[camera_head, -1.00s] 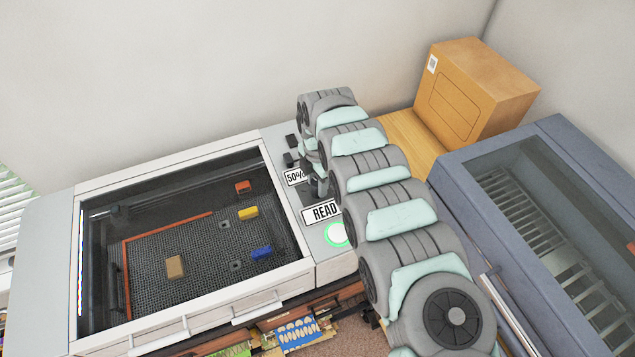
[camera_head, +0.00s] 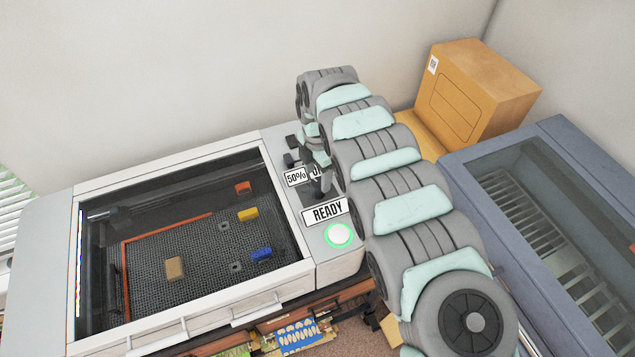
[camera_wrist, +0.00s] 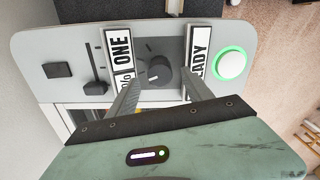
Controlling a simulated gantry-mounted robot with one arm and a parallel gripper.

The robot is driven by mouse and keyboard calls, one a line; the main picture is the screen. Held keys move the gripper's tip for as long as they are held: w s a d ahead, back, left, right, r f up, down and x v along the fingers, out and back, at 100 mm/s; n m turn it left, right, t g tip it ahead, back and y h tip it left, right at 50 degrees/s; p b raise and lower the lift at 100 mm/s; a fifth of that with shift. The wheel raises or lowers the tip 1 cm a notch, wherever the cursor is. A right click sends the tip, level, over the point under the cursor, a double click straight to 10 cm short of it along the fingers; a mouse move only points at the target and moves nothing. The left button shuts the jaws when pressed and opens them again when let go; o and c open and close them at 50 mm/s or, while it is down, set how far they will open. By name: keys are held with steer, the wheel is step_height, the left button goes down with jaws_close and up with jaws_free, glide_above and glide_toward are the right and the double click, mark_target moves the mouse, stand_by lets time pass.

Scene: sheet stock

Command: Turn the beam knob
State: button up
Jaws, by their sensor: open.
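The beam knob is a dark round knob (camera_wrist: 159,72) with a light pointer mark, set in a grey panel between two label plates in the wrist view. My gripper (camera_wrist: 156,76) is open. Its two fingers reach over the panel on either side of the knob, and I cannot tell whether either touches it.
A READY plate (camera_head: 328,212) and a green-ringed round button (camera_head: 339,235) lie right beside the knob area. A slider (camera_wrist: 95,84) and a square black button (camera_wrist: 58,70) are on the other side. A cardboard box (camera_head: 475,95) stands behind the arm.

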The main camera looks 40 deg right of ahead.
mark_target(317, 182)
step_height(317, 182, up, 6)
steer(key=b, duration=0.1)
steer(key=shift+r, duration=0.25)
steer(key=shift+w, duration=0.1)
stand_by(0.3)
